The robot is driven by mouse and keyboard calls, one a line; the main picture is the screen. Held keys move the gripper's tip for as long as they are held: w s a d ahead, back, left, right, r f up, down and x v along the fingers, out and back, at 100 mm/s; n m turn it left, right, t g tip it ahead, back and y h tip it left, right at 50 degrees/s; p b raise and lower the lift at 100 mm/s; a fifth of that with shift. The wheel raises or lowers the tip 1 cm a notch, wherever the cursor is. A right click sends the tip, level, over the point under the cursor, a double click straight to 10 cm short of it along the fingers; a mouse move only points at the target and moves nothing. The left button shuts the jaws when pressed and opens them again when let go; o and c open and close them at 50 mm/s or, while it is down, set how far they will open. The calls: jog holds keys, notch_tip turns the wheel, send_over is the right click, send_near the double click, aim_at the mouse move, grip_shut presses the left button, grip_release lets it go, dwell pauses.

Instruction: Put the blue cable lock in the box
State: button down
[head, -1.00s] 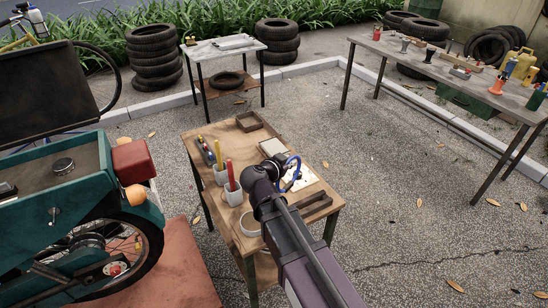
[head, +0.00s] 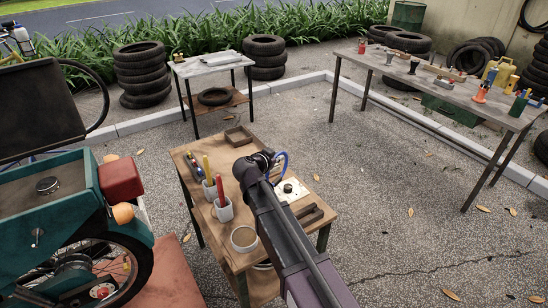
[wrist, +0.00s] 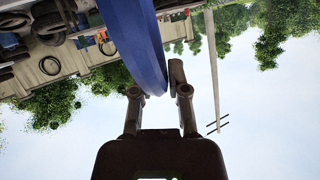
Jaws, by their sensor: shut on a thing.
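The blue cable lock (head: 282,160) shows as a blue loop at my gripper (head: 262,162) in the head view, above the wooden cart. In the wrist view it is a broad blue band (wrist: 145,40) between the fingers of my gripper (wrist: 157,88). The gripper is shut on it. The wrist view looks toward sky and trees. A small open brown box (head: 238,135) sits at the cart's far end, beyond and left of the gripper. Part of the lock is hidden behind the gripper.
On the wooden cart (head: 222,248) stand pale cups (head: 223,211) with tools, a round container (head: 244,239), a white plate (head: 291,190) and a brown tray (head: 308,215). A teal vehicle (head: 60,215) is close on the left. Open ground lies right of the cart.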

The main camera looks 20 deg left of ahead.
jog(key=shift+w+a+f, duration=0.1)
jog(key=shift+w+a, duration=0.15)
jog(key=shift+w, duration=0.4)
jog(key=shift+w+a+f, duration=0.1)
jog(key=shift+w+a, duration=0.15)
jog(key=shift+w, duration=0.45)
jog(key=shift+w+a, duration=0.25)
jog(key=shift+w, duration=0.5)
jog(key=shift+w+a+f+b, duration=0.1)
jog(key=shift+w+f+b, duration=0.15)
jog(key=shift+f+b, duration=0.75)
jog(key=shift+w+a+f+b, duration=0.1)
jog(key=shift+w+f+b, duration=0.15)
jog(key=shift+f+b, duration=0.65)
jog(key=shift+f, duration=0.1)
jog(key=c, duration=0.6)
grip_release()
jog(key=shift+c, duration=0.2)
jog(key=shift+r, duration=0.2)
